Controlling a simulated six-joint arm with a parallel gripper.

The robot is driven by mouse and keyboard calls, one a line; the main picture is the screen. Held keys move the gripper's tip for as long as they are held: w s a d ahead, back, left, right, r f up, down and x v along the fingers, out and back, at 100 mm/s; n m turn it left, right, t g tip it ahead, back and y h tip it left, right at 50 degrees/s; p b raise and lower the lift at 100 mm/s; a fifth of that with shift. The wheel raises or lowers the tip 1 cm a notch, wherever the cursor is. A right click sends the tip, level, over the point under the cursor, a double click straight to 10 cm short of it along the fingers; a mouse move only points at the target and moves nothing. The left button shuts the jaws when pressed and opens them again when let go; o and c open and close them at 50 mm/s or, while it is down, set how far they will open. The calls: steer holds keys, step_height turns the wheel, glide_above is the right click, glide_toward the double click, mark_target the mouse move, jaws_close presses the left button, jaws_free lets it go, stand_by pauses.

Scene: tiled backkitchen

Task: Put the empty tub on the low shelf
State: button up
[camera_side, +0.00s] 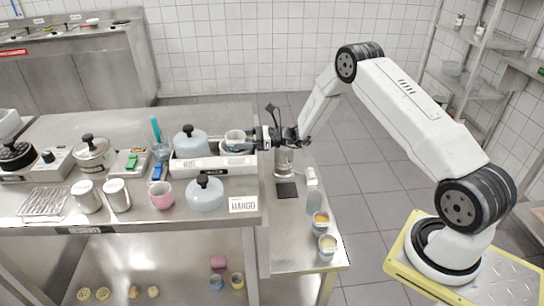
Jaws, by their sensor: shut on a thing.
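My gripper (249,140) is shut on a small pale tub (234,139). The tub is upright at the right end of a white tray (215,169) on the counter. I cannot tell whether it still touches the tray, and its inside is too small to read clearly. The low shelf (180,283) is under the counter.
A pink cup (161,196), white canisters (118,195) and a name card (243,205) crowd the counter. A metal cylinder (283,163) stands right of the tray. The low shelf's middle looks mostly bare.

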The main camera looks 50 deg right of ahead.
steer(key=shift+f, duration=0.2)
steer(key=o, duration=1)
steer(key=shift+s, duration=0.1)
steer(key=v, duration=0.7)
steer(key=shift+s+d+f, duration=0.1)
steer(key=shift+s+d, duration=0.15)
steer(key=shift+d, duration=0.05)
